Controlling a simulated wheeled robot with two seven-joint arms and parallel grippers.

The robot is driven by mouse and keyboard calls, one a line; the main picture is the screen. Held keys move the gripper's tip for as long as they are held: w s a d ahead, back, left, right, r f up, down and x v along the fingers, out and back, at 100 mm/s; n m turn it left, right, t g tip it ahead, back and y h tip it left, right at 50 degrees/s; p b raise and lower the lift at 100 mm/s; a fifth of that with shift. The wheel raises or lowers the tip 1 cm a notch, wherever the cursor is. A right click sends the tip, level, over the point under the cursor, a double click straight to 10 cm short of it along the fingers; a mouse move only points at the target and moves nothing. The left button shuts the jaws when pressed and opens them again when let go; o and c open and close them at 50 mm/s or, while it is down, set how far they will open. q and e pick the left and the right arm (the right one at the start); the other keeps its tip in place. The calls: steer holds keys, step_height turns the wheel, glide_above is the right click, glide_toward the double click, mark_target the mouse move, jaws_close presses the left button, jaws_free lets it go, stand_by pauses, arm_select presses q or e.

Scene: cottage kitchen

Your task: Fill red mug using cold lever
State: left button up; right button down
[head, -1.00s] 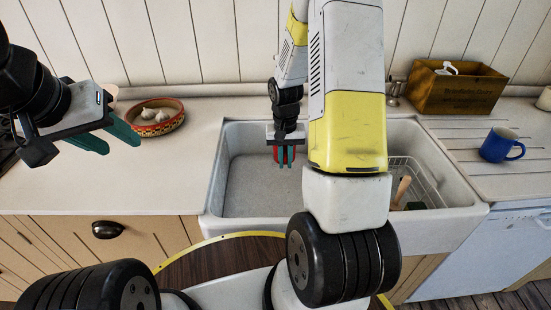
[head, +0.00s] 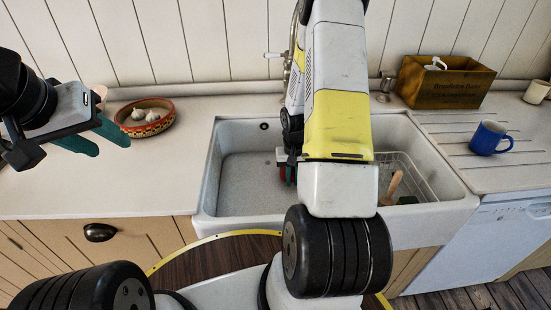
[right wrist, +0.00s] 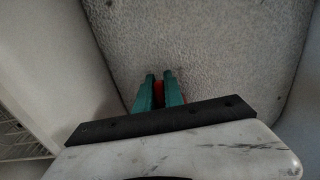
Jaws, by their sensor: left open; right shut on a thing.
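The red mug shows only as small red patches, at my right gripper in the head view (head: 282,173) and between the fingers in the right wrist view (right wrist: 158,94). My right gripper (head: 290,175) is shut on it, inside the white sink (head: 240,185). Most of the mug is hidden by the gripper and arm. A tap lever with a white handle (head: 271,55) sticks out left of the metal tap behind the sink; its hot or cold mark cannot be read. My left gripper (head: 112,140) is open and empty above the left counter.
A patterned bowl with garlic (head: 145,128) stands on the left counter, behind my left gripper. A wire rack (head: 415,180) with a brush is in the sink's right side. A blue mug (head: 490,138) and a wooden box (head: 445,85) stand on the right.

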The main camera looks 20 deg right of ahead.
steer(key=w, duration=0.3)
steer(key=w+d, duration=0.1)
steer(key=w, duration=0.1)
steer(key=shift+w+f, duration=0.1)
steer(key=shift+f, duration=1.9)
steer(key=shift+f, duration=0.15)
steer(key=c, duration=1.4)
jaws_free()
steer(key=shift+c, duration=0.2)
